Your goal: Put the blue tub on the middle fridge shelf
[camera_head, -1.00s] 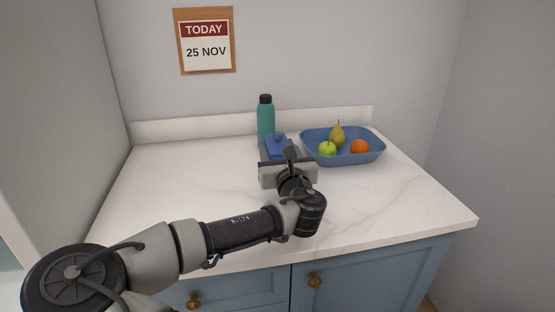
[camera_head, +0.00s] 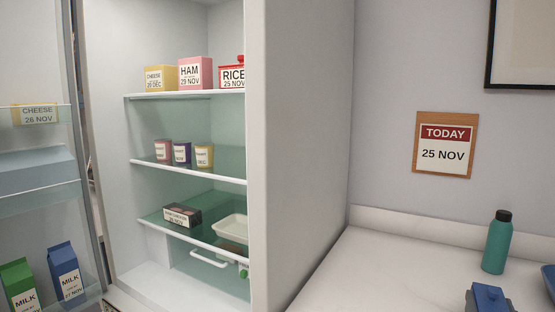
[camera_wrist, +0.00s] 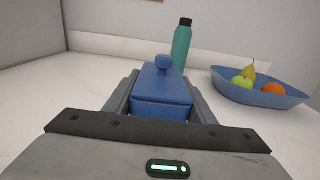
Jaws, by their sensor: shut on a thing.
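The blue tub (camera_wrist: 162,92) has a lid with a raised knob. In the wrist view my gripper (camera_wrist: 160,84) is shut on it, with a grey finger along each side. The tub (camera_head: 488,297) also shows at the bottom right corner of the head view, at the worktop. I cannot tell whether its base touches the worktop. The middle fridge shelf (camera_head: 190,171) is glass with a white front edge, inside the open fridge. Several small dated pots (camera_head: 182,153) stand in a row on its left part; its right end is hidden by the fridge side wall.
The top shelf (camera_head: 150,96) holds cheese, ham and rice boxes. The lower shelf (camera_head: 180,233) holds a dark box and a white tray. The open door with milk cartons (camera_head: 65,272) is at left.

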